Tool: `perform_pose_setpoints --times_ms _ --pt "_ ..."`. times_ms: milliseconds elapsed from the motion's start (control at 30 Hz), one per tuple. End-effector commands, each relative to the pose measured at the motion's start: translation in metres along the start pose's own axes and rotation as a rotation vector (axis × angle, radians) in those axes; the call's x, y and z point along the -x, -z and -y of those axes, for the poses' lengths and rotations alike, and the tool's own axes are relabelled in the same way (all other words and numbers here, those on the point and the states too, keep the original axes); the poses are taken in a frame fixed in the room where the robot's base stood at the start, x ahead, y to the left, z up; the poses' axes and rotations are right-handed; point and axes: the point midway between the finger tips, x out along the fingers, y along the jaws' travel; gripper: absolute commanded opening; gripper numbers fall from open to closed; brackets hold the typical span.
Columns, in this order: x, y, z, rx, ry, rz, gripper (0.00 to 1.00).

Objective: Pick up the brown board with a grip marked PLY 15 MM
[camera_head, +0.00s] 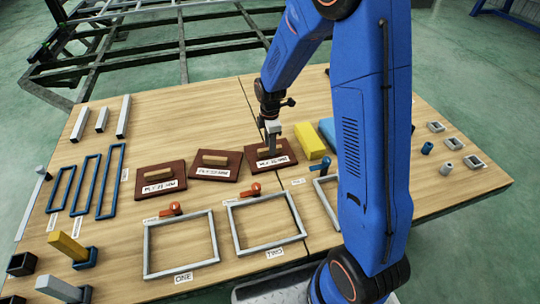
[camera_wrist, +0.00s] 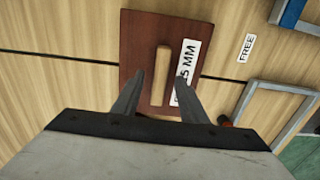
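The brown board (camera_wrist: 140,32) with a pale wooden grip (camera_wrist: 161,70) lies flat on the table. Its white label reads "5 MM" at the visible end; my finger hides the rest. In the head view this board (camera_head: 285,163) is the rightmost of three brown boards, its label too small to read surely. My gripper (camera_wrist: 158,80) is open, pointing down over the board. Its two fingers stand one on each side of the grip, with gaps showing. My gripper (camera_head: 271,148) also shows above the board in the head view. I cannot tell how far down the fingertips reach.
Two similar brown boards, a middle one (camera_head: 230,160) and a left one (camera_head: 145,178), lie to the left. A yellow block (camera_head: 311,141) and a blue piece (camera_head: 327,128) are close on the right. Metal frames (camera_head: 234,230) lie in front.

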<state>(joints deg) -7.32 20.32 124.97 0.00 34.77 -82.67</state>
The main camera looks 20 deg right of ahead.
Motion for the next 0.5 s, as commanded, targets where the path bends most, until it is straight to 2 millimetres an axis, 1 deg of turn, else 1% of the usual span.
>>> perform_pose_setpoints --times_ms 100,300,467,500 --pt "-0.0044 0.0000 -0.0001 0.000 -0.001 0.000 0.39" --pt "-0.0044 -0.0001 -0.0002 0.000 -0.001 0.000 0.39" --pt "-0.0043 -0.0001 -0.0002 0.000 -0.001 0.000 0.01" --pt "-0.0043 -0.0001 -0.0002 0.000 -0.001 0.000 0.00"
